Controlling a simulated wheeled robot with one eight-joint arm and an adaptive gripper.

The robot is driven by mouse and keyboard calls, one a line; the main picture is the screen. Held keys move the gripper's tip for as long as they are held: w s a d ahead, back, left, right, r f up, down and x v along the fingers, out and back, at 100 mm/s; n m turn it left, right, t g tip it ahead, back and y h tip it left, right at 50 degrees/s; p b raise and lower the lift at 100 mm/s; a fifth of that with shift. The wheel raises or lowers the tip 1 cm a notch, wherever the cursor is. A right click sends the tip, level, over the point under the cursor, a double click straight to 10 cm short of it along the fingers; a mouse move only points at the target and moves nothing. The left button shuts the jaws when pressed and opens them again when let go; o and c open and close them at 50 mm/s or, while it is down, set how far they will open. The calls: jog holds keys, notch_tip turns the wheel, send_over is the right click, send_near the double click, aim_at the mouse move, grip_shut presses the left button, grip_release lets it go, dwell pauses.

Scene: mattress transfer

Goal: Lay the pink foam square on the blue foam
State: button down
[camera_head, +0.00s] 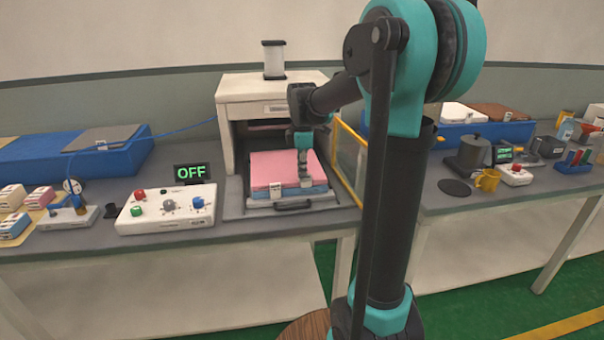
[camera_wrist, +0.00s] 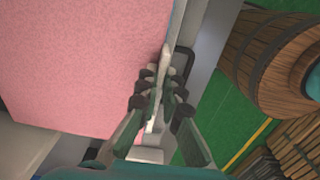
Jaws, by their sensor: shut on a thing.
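The pink foam square (camera_head: 272,168) lies flat over the blue foam (camera_head: 262,203) on a tray in front of the white machine, and the two look stacked and touching. The pink square fills the left of the wrist view (camera_wrist: 75,60). My gripper (camera_head: 304,182) is at the front right part of the square. In the wrist view my gripper (camera_wrist: 158,105) is shut on a thin pale strip at the square's edge, which looks like part of it. The blue foam's top is hidden under the pink.
A white machine (camera_head: 232,105) stands behind the tray (camera_head: 250,213), with a yellow-framed panel (camera_head: 348,160) close on the right. A control box (camera_head: 165,212) with an OFF display (camera_head: 192,173) is on the left. A wooden barrel (camera_wrist: 275,60) stands on the floor.

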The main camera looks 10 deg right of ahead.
jog(key=c, duration=1.7)
grip_release()
notch_tip(320, 180, up, 12)
jog(key=s+d+f+m+t, duration=0.2)
jog(key=s+f+m, duration=0.7)
jog(key=s+f, duration=0.2)
jog(key=s+d+f+m+t, duration=0.2)
jog(key=s+f+m, duration=0.7)
jog(key=f, duration=0.6)
jog(key=shift+s, duration=1)
jog(key=shift+f, duration=0.1)
